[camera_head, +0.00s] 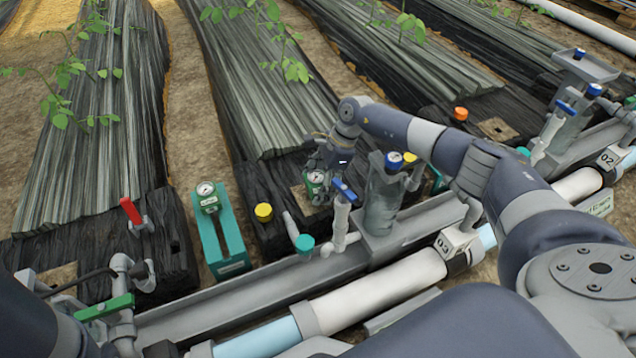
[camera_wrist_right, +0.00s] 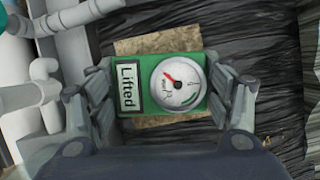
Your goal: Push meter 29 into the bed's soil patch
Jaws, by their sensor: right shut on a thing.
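My right gripper (camera_head: 318,172) is shut on a green meter (camera_head: 315,179) with a round white dial. In the right wrist view the meter (camera_wrist_right: 152,69) sits between both fingers, its dial and a label reading "Lifted" facing the camera. No number 29 is readable on it. The tan soil patch (camera_head: 299,197) is an opening in the bed's black cover, just beneath the meter. It also shows behind the meter in the right wrist view (camera_wrist_right: 150,44). The meter's lower end is hidden, so I cannot tell whether it touches the soil. My left gripper is out of view.
A teal stand (camera_head: 222,245) with another dial meter (camera_head: 207,196) is left of the bed. A grey filter with a blue-handled valve (camera_head: 345,190) stands close right of my gripper. A yellow cap (camera_head: 264,211) and teal cap (camera_head: 305,243) are nearby. Pipes run along the front.

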